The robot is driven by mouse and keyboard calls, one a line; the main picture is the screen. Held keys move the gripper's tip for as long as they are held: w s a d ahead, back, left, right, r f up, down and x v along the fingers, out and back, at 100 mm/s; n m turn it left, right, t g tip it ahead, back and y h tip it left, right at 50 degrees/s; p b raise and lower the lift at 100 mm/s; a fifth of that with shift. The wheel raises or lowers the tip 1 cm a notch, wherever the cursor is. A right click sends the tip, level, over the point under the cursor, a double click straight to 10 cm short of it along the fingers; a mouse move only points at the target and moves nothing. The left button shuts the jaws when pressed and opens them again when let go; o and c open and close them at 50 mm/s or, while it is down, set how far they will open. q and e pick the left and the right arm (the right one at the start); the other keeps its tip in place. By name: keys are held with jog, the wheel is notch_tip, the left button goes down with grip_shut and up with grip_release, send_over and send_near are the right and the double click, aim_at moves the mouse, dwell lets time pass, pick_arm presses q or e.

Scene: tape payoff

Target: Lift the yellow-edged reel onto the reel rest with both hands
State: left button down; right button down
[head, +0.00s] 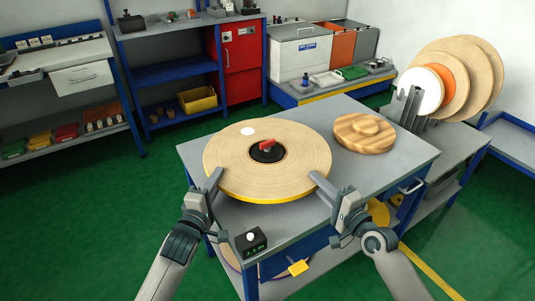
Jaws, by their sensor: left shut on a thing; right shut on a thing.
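The yellow-edged reel (233,160) is a wide, flat, pale tan disc with a yellow rim, level over the grey table. A black hub with a red knob (267,146) shows at its centre. My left gripper (214,181) is shut on the reel's front-left edge. My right gripper (322,182) is shut on its front-right edge. I cannot tell whether the reel touches what is under it. A grey slotted upright (404,108), perhaps the reel rest, stands at the right beside large discs; its identity is not certain.
A small black display box (251,241) sits at the table's front. Large tan and orange discs (478,75) stand upright at right. Shelves and bins line the back.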

pick_arm(q)
jog(key=shift+r, duration=0.25)
pick_arm(e)
jog(key=shift+r, duration=0.2)
